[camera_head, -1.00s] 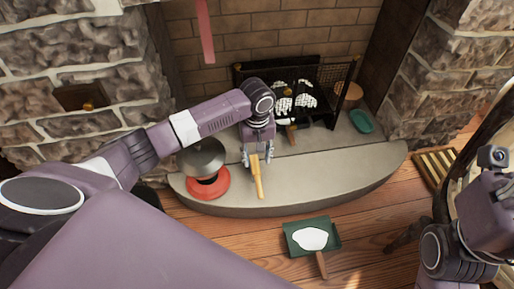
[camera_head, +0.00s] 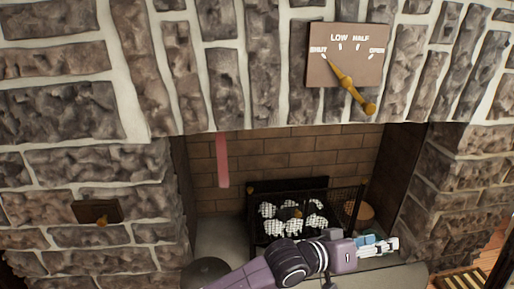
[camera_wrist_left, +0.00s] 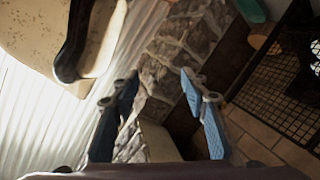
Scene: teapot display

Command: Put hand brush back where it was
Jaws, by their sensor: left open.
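I cannot make out the hand brush in either view now. My left gripper (camera_head: 378,244) reaches in from the bottom of the head view, in front of the fireplace's right side, pointing right. In the left wrist view its two blue-padded fingers (camera_wrist_left: 160,78) are spread apart with nothing between them. My right gripper is out of view. Most of the hearth ledge and the floor in front are below the head view or hidden by my arm.
A black fire grate (camera_head: 292,215) with white pieces stands in the fireplace. A damper plate (camera_head: 330,70) with a brass pointer is on the stone wall above. A pink strip (camera_head: 222,160) hangs at the opening. A small hatch (camera_head: 97,211) is at left.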

